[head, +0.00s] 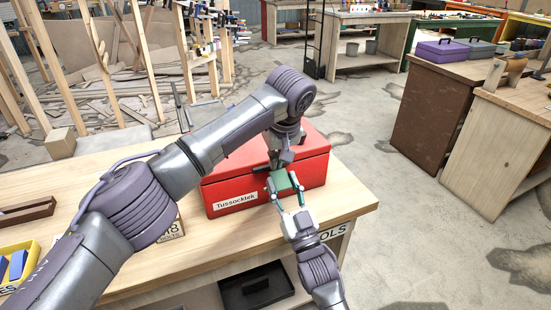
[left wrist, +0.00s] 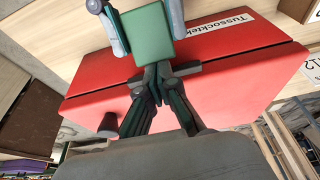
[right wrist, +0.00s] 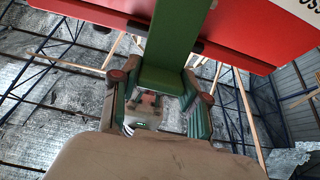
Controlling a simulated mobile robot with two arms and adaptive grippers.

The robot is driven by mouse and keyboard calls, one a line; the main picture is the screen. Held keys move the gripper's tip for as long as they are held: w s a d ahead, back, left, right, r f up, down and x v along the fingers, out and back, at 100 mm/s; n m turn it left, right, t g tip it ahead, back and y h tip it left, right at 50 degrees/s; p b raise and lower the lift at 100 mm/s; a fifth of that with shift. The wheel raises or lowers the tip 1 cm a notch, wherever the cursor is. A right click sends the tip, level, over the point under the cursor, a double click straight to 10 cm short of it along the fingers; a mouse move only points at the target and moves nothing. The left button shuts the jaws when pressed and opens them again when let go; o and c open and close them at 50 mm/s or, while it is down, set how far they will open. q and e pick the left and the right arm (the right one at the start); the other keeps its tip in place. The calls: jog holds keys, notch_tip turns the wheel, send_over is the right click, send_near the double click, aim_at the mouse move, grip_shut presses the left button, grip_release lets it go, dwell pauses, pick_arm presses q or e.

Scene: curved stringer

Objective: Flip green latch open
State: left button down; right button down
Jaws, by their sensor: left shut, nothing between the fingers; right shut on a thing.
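My right gripper (head: 287,192) is shut on the latch from the front, one finger on each side. In the right wrist view the green latch (right wrist: 164,78) lies between the right fingers (right wrist: 158,105), and the red box is above. My left gripper (head: 273,165) points down over the lid. In the left wrist view the left fingertips (left wrist: 157,72) are together and empty, close to the latch (left wrist: 146,36) and a dark fitting on the lid. How far the latch is turned is unclear.
The toolbox stands near the right end of a wooden workbench (head: 345,206). A yellow tray (head: 18,262) and a brown wooden tray (head: 27,212) are at left. My left arm covers part of the bench. Open floor lies to the right.

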pick_arm(q)
jog(key=shift+s+d+f, duration=0.3)
jog(key=shift+s+f, duration=0.1)
jog(key=shift+s, duration=0.2)
pick_arm(e)
jog(key=shift+w, duration=0.1)
jog(key=c, duration=0.6)
grip_release()
pick_arm(q)
jog(key=shift+w+a, duration=0.1)
jog(key=shift+w, duration=0.05)
jog(key=shift+r, duration=0.1)
